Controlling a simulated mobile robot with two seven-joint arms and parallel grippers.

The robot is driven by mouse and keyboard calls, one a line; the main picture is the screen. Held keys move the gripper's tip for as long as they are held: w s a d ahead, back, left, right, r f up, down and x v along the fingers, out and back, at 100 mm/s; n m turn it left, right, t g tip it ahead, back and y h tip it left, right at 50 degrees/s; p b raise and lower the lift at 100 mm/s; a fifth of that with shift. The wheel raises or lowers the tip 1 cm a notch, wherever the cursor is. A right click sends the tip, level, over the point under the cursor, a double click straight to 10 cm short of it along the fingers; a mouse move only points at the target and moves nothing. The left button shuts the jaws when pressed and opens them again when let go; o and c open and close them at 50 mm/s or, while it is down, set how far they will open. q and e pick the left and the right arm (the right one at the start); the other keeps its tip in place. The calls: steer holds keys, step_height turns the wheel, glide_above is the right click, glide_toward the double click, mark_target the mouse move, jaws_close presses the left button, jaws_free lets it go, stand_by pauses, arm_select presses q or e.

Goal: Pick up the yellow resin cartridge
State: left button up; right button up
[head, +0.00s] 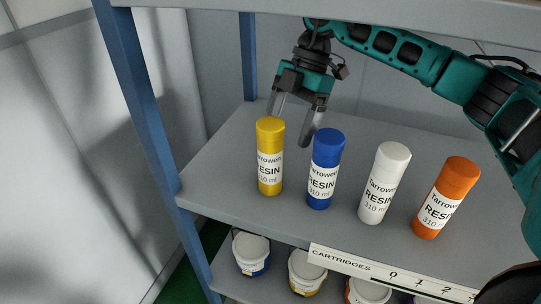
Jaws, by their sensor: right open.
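The yellow resin cartridge (270,158) stands upright at the left end of a row on the grey shelf (225,165) in the head view. My right gripper (291,128) comes in from the upper right and points down. Its jaws are open, with nothing seen between them. One finger is close behind the yellow cartridge's top, and its tip is hidden there. The other finger hangs behind and left of the blue cartridge's top. I cannot tell whether either finger touches a cartridge. My left gripper is not in view.
A blue cartridge (325,170), a white one (384,184) and an orange one (446,198) stand to the right. A blue post (140,100) is at the left, and a shelf above (220,5) limits height. Lidded tubs (251,250) sit below, behind the label strip (345,264).

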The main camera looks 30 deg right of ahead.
mark_target(276, 121)
steer(key=a, duration=0.3)
steer(key=s+a, duration=0.1)
steer(key=shift+s+a+f+p, duration=0.1)
steer(key=shift+a+f+p, duration=0.15)
steer(key=shift+f+p, duration=0.1)
steer(key=shift+f, duration=0.2)
steer(key=shift+c, duration=0.4)
jaws_close()
